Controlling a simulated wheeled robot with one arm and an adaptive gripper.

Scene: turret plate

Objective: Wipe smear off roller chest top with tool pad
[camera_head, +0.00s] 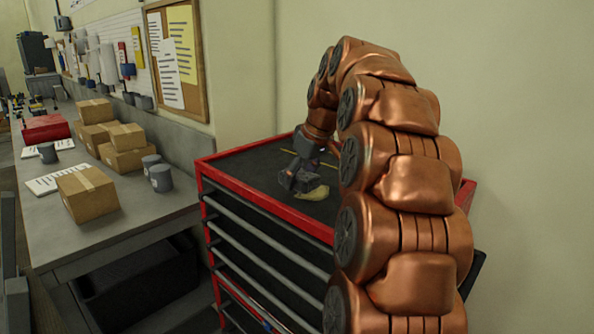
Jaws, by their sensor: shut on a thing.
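The roller chest (238,203) is red with a dark top, and it stands in the middle of the view. My gripper (298,182) is low over the chest top, pointing down. It is shut on a pale yellow pad (313,193), which shows at its tips and appears to lie on or just above the dark surface. Thin yellowish marks (270,151) show on the top behind my gripper. I cannot tell whether they are the smear. My copper arm hides the right part of the chest top.
A grey workbench (150,215) on the left holds several cardboard boxes (87,193), grey cups (161,178) and a red case (46,128). A wall stands close behind the chest. The front left of the chest top is clear.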

